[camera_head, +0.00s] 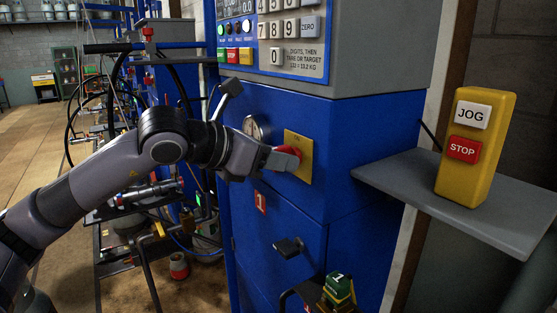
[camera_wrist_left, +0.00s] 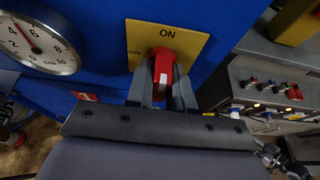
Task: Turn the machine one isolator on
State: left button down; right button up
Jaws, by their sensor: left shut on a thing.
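The isolator is a red knob on a yellow plate (camera_head: 304,143) on the front of the blue machine marked 1 (camera_head: 285,122). My left gripper (camera_head: 282,158) reaches the red knob (camera_head: 289,151) from the left in the head view and is shut on it. In the left wrist view the red knob (camera_wrist_left: 163,62) sits between the two fingers (camera_wrist_left: 162,90). The yellow plate (camera_wrist_left: 140,32) reads ON above the knob and OFF, partly hidden, at its left. The knob stands roughly upright there, toward ON. My right gripper is in neither view.
A round gauge (camera_wrist_left: 37,45) is left of the plate. A keypad panel (camera_head: 290,38) is above. A yellow JOG/STOP box (camera_head: 477,147) stands on a grey shelf (camera_head: 408,184) at the right. A black handle (camera_head: 289,247) juts out below.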

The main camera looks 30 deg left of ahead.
pick_arm(q)
jog(key=shift+f, duration=0.1)
jog(key=c, duration=1.1)
grip_release()
jog(key=shift+s, duration=0.1)
jog(key=shift+b+v, duration=2.1)
jog(key=shift+v, duration=1.45)
